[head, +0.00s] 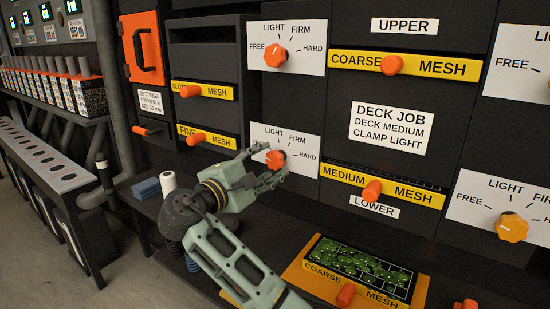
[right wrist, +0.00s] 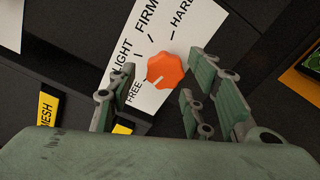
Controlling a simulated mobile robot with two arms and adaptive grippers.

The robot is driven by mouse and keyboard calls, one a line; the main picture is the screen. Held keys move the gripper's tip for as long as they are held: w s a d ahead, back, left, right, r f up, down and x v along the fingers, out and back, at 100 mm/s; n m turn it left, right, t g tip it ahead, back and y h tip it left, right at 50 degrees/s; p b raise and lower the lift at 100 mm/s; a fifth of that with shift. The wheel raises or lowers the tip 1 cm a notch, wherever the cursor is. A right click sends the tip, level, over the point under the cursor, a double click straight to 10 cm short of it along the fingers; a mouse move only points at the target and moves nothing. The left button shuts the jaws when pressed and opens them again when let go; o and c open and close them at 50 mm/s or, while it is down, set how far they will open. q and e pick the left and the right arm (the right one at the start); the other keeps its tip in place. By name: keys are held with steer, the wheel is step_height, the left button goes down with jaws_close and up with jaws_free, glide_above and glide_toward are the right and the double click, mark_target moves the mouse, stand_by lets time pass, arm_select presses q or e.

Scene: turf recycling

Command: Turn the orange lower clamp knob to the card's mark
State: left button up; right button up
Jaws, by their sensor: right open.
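The orange lower knob (head: 275,159) sits on a white dial plate marked FREE, LIGHT, FIRM and HARD. It also shows in the right wrist view (right wrist: 166,69), where its pale pointer line aims toward FREE. My right gripper (head: 264,168) is open in front of this dial. In the right wrist view its fingers stand on either side of the knob, with gaps to it; contact does not show. The job card (head: 391,128) reads DECK JOB, DECK MEDIUM, CLAMP LIGHT. My left gripper is not in view.
Another orange knob (head: 276,55) is on the dial above. A yellow-orange knob (head: 512,227) is on a dial at the right. The medium mesh drawer handle (head: 372,190) sticks out right of my gripper. A coarse mesh tray (head: 292,268) with green pieces is low in front.

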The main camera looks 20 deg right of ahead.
mark_target(272, 159)
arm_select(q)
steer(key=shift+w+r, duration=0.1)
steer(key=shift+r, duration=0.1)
arm_select(e)
steer(key=shift+x, duration=1.8)
steer(key=c, duration=1.1)
